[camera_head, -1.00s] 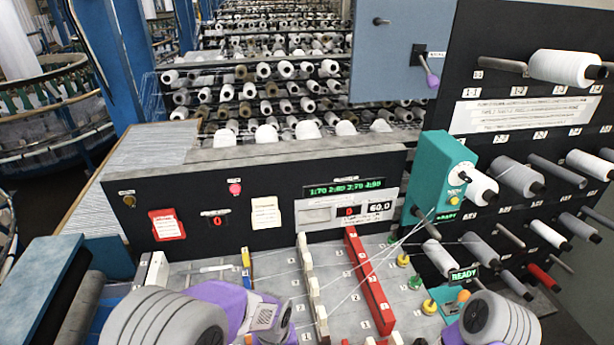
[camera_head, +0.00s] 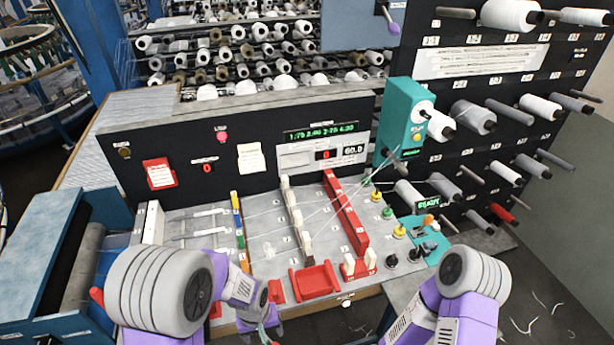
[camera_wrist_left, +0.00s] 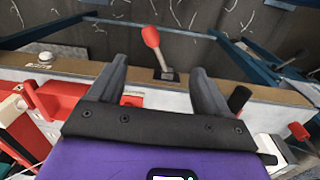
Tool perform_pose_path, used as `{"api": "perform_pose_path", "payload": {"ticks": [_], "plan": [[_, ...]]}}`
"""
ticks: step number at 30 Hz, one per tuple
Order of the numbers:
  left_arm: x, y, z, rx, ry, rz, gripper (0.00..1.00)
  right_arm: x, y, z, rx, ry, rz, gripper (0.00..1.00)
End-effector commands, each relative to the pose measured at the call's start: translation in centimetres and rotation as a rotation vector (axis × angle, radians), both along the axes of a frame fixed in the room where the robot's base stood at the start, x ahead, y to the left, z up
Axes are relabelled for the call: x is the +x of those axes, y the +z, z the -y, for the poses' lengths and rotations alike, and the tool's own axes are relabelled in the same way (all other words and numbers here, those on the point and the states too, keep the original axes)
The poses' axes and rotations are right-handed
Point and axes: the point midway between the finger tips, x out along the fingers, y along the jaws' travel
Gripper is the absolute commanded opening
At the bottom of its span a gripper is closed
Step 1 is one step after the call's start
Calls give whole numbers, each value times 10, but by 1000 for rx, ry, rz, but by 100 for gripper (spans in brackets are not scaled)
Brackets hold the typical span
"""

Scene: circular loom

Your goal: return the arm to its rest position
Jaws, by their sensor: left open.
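My left arm comes in from the left in the head view, bent over the front left of the loom bench (camera_head: 200,262). My left gripper (camera_head: 267,335) is low at the bench's front edge, partly cut off by the picture's bottom. In the left wrist view, the left gripper (camera_wrist_left: 158,75) is open, with nothing between its fingers. A red-knobbed lever (camera_wrist_left: 152,40) stands beyond the fingertips on the bench's front side. My right arm shows at the lower right. Its gripper is outside the picture.
A red tray (camera_head: 314,280) and a long red bar (camera_head: 345,213) are on the bench. A teal device (camera_head: 405,122) with threads stands by the black spool panel (camera_head: 480,90). A blue-framed roller unit (camera_head: 60,255) is at left. Floor shows at the lower right.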

Motion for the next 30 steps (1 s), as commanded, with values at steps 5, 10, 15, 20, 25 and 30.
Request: {"api": "perform_pose_path", "payload": {"ticks": [5,10,15,20,25,30], "plan": [[-17,-40,-6,-47,-19,-22,78,-1,0,0,0,0,-1,0],[-44,-85,-6,-131,-33,-28,78,-1,0,0,0,1,-2,0],[-67,-115,2,-218,-29,-8,78,-1,0,0,0,1,-2,0],[-83,-129,11,-283,-6,18,78,-1,0,0,0,1,-2,0],[-88,-153,17,-315,4,47,78,-1,-18,0,0,0,-1,0],[-88,-184,16,-313,3,47,78,-1,-50,0,0,1,-2,0]]}}
